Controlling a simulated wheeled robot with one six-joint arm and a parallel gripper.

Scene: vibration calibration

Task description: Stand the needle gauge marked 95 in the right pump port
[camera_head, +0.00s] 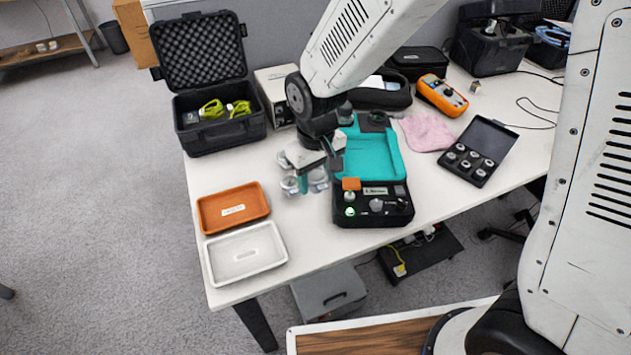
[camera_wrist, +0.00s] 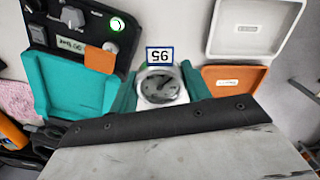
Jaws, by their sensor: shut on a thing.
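My gripper (camera_head: 320,173) is shut on a round needle gauge (camera_wrist: 160,86) in the wrist view. A blue-edged label reading 95 (camera_wrist: 160,55), upside down there, shows beside its dial. In the head view this gauge (camera_head: 318,180) is between the teal fingers, left of the teal and black pump unit (camera_head: 397,160). At the back of the pump unit is a dark round fitting (camera_head: 376,118) on the right; my arm partly hides the back left. I cannot tell how high the gauge is held.
An orange tray (camera_head: 262,209) and a white tray (camera_head: 277,262) lie at the table's front left. An open foam-lined case (camera_head: 222,135) stands behind them. A pink cloth (camera_head: 428,133), an orange meter (camera_head: 442,94) and an open box of sensors (camera_head: 497,140) are right of the pump unit.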

